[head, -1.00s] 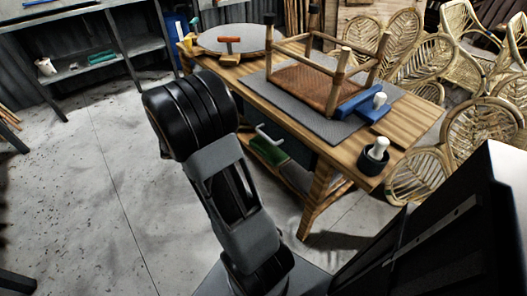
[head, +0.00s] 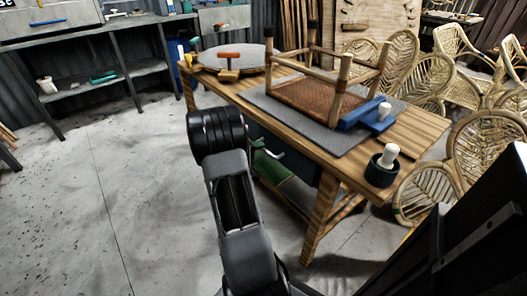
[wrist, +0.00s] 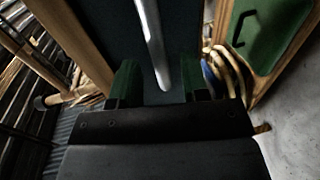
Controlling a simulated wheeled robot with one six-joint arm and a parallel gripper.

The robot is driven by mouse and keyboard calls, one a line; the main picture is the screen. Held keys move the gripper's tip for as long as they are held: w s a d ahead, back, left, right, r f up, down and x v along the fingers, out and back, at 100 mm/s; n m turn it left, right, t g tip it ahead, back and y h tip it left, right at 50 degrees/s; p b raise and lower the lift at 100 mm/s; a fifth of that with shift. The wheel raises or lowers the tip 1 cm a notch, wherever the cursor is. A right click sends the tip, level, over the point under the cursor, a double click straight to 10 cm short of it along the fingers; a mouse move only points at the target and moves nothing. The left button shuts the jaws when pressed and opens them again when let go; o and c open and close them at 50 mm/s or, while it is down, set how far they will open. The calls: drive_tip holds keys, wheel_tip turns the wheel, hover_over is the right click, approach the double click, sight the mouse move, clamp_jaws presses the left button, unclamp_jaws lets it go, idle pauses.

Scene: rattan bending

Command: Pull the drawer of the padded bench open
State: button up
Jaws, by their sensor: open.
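The padded bench (head: 425,133) is a wooden worktable with a grey mat on top, in the middle of the head view. Its dark drawer front (head: 298,157) sits under the top, and the pale bar handle (head: 272,146) is partly covered by my arm. In the wrist view the handle (wrist: 152,45) runs up and down against the dark drawer front (wrist: 110,25). My gripper (wrist: 160,82) is open, with one green finger on each side of the handle's lower end. I cannot tell whether the fingers touch it. The drawer looks shut.
An upturned stool frame (head: 325,98), a blue tool (head: 365,114) and a dark cup (head: 381,172) are on the bench. Rattan chairs (head: 480,150) crowd the right. A grey shelf (head: 90,90) stands at the back left. The concrete floor (head: 130,200) at left is clear.

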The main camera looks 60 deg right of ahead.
drive_tip(key=shift+x, duration=1.45)
clamp_jaws()
